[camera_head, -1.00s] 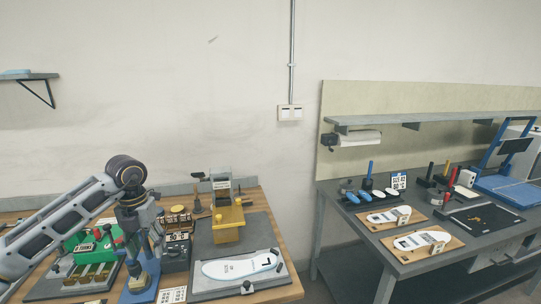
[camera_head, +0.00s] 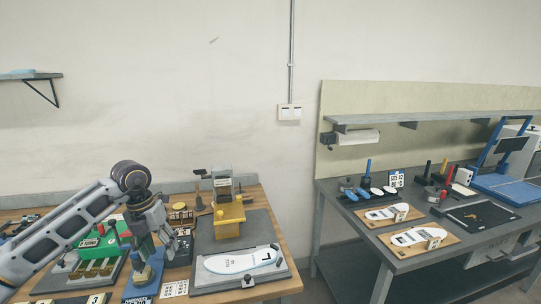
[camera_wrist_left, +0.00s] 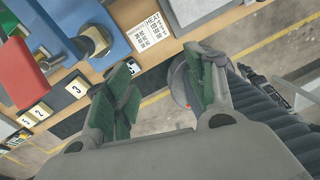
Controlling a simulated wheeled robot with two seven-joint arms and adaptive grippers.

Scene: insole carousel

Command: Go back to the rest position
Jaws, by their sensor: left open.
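My left gripper (camera_head: 160,243) hangs from the left arm over the left bench in the head view, above the blue fixture with a metal post. In the left wrist view its two green-padded fingers (camera_wrist_left: 158,98) stand apart with nothing between them. My right gripper is in neither view.
A green machine (camera_head: 105,244) stands left of the gripper. A second bench (camera_head: 420,262) holds insoles on wooden boards. A floor gap separates the benches.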

